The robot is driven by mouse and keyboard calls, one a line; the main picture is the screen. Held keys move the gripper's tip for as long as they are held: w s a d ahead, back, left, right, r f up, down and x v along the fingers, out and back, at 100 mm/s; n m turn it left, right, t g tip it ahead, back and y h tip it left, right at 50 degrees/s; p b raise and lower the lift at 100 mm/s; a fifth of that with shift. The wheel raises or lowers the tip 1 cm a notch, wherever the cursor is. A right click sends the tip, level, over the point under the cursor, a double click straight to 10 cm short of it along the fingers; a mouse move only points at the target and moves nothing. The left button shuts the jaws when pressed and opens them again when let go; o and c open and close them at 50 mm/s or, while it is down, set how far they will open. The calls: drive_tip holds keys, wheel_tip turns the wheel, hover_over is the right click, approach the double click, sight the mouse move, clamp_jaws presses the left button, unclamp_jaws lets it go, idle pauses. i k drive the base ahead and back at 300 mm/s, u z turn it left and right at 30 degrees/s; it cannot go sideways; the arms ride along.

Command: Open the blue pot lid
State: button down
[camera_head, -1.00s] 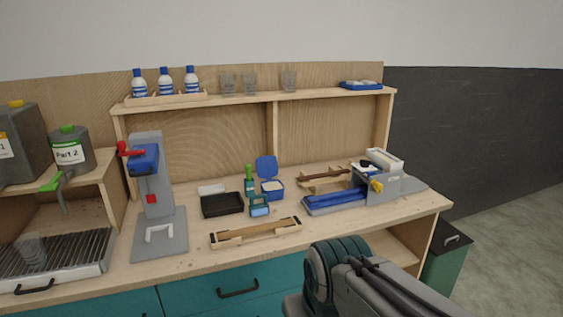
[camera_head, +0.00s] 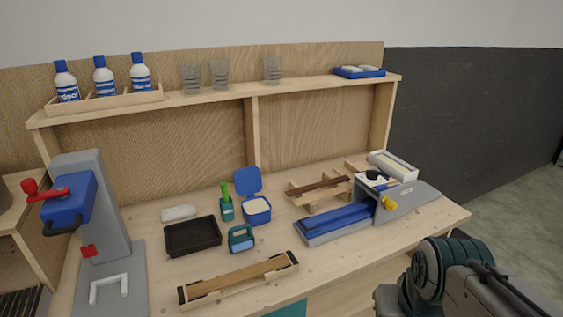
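The blue pot (camera_head: 257,216) stands on the workbench, right of the middle of the board. Its blue lid (camera_head: 248,181) is tilted up at the back, and pale contents show in the open top. My arm shows at the lower right, in front of the bench. The gripper end of my arm is not in view.
A green-handled tool in a holder (camera_head: 227,206) and a small teal item (camera_head: 241,238) stand close beside the pot. A black tray (camera_head: 192,236) lies to the left, a wooden form (camera_head: 238,279) in front, a blue machine (camera_head: 345,223) to the right. A shelf (camera_head: 225,94) runs above.

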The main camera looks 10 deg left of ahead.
sight(248, 181)
drive_tip(key=u, duration=0.35)
drive_tip(key=i, duration=1.05)
drive_tip(key=u, duration=0.7)
